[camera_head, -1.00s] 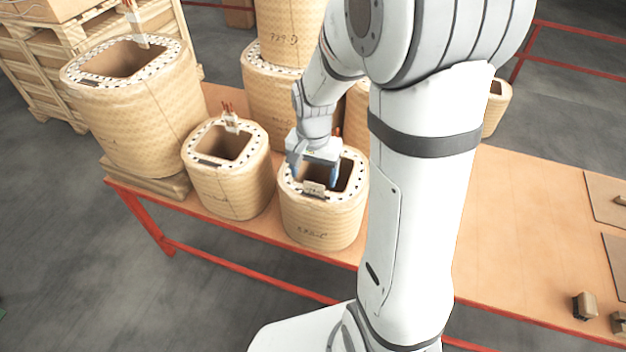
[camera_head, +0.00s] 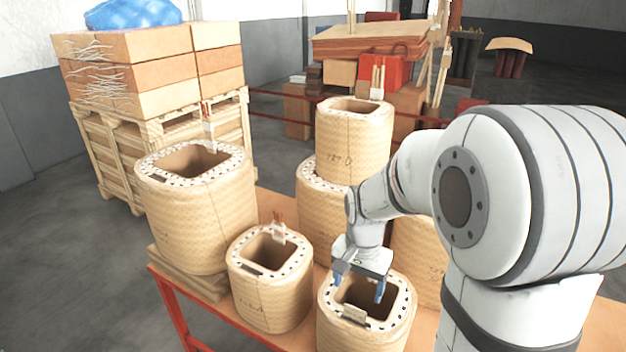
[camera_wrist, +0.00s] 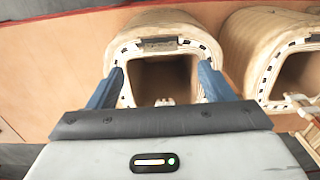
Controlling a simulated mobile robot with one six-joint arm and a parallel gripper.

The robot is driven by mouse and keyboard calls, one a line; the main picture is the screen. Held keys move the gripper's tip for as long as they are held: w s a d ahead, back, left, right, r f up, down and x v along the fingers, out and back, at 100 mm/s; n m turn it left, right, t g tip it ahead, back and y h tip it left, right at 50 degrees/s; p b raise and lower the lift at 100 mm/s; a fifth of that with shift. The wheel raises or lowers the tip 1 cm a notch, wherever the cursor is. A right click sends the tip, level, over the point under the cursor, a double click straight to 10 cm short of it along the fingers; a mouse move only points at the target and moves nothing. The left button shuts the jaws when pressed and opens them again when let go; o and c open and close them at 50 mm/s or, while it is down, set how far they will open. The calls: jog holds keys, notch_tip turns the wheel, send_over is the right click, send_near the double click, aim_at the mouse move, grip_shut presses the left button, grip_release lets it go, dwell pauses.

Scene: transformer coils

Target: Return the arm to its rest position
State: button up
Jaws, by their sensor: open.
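My gripper (camera_head: 360,287) is open, its two blue fingers apart above the mouth of the front right coil (camera_head: 365,330). In the wrist view my gripper (camera_wrist: 160,82) spans that same coil (camera_wrist: 160,32), with nothing between the fingers. The coil is a tan wrapped cylinder with a squarish opening and a dotted white rim. The fingers look close to the rim; I cannot tell whether they touch it. My arm comes in from the right, bent at the elbow, and hides part of the coils behind.
A smaller coil (camera_head: 268,285) stands to the left, and a large coil (camera_head: 205,225) stands behind it on boards. A stacked coil (camera_head: 352,145) rises behind my gripper. The orange table (camera_head: 265,202) is crowded here. Pallets with boxes (camera_head: 130,60) stand at the back left.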

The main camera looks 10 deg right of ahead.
jog(key=s+r+n+t, duration=0.3)
jog(key=s+r+n, duration=0.4)
jog(key=s, duration=0.7)
notch_tip(320, 180, up, 2)
jog(key=shift+r, duration=0.1)
